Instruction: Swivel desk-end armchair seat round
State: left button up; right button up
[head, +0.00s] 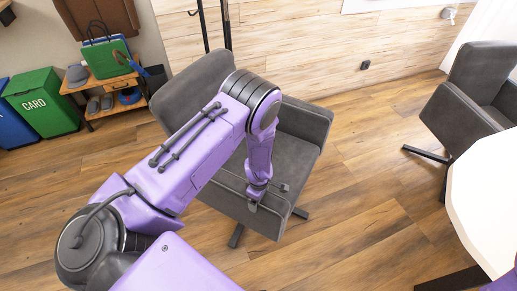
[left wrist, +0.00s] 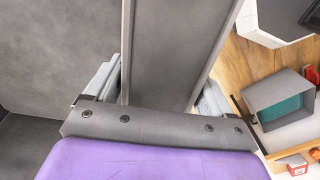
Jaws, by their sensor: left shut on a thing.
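A dark grey armchair (head: 293,150) on a star-shaped swivel base stands in the middle of the head view. Its seat opens toward the lower right, and its backrest is partly hidden by my left arm. My left gripper (head: 266,191) reaches down to the armrest on the near side. In the left wrist view, the gripper's two fingers (left wrist: 157,92) lie on either side of the grey armrest (left wrist: 172,45), shut on it. The grey seat area (left wrist: 60,50) fills the left of that view.
A second grey armchair (head: 470,105) stands at the right beside a white table (head: 490,190). A green bin (head: 42,103) and a small wooden shelf (head: 103,82) stand at the back left. Wooden floor is clear between the chairs.

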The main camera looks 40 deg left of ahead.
pick_arm(q)
jog(key=shift+d, duration=0.1)
jog(key=o, duration=1.3)
jog(key=shift+o, duration=0.2)
notch_tip(320, 180, up, 11)
jog(key=shift+f, duration=0.15)
jog(key=shift+w, duration=0.1)
